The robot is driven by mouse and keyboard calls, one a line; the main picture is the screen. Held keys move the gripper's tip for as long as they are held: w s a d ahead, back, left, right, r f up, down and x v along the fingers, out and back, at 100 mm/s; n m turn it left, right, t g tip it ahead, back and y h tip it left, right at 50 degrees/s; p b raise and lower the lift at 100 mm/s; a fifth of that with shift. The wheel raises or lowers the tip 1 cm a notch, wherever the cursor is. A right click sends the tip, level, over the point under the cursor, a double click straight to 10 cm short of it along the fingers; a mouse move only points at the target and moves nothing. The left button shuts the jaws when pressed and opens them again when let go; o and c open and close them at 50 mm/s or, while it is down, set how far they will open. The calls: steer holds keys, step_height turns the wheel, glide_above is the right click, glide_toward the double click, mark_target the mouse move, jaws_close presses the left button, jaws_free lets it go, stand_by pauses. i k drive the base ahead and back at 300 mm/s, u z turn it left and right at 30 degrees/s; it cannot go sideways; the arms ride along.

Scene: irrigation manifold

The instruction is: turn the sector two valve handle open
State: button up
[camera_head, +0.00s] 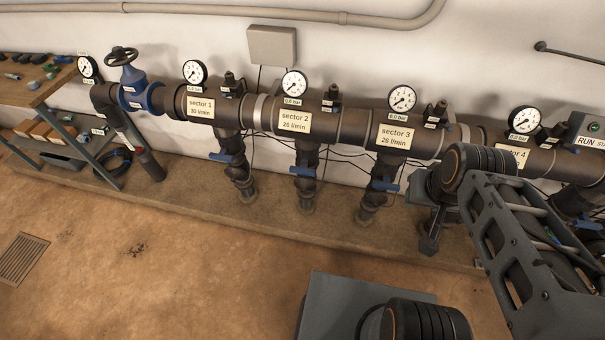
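The sector 2 label (295,122) is on the dark main pipe, left of the picture's middle. Below it a vertical branch pipe carries a valve with a small blue handle (303,171). The handle lies crosswise to the branch pipe. My gripper (430,246) hangs at the end of my arm on the right, in front of the wall between the sector 3 and sector 4 branches. It is well to the right of the sector 2 handle and apart from it. Its fingers are small and dark here, so I cannot tell whether they are open.
Similar blue handles sit under sector 1 (220,157) and sector 3 (385,187). A blue gate valve (136,90) and a workbench (40,90) stand at the left. A low concrete ledge (270,208) runs below the pipes. The brown floor in front is mostly clear.

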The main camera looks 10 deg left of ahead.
mark_target(302, 169)
steer(key=k, duration=0.5)
steer(key=u, duration=2.15)
steer(key=i, duration=1.2)
steer(key=z, duration=1.75)
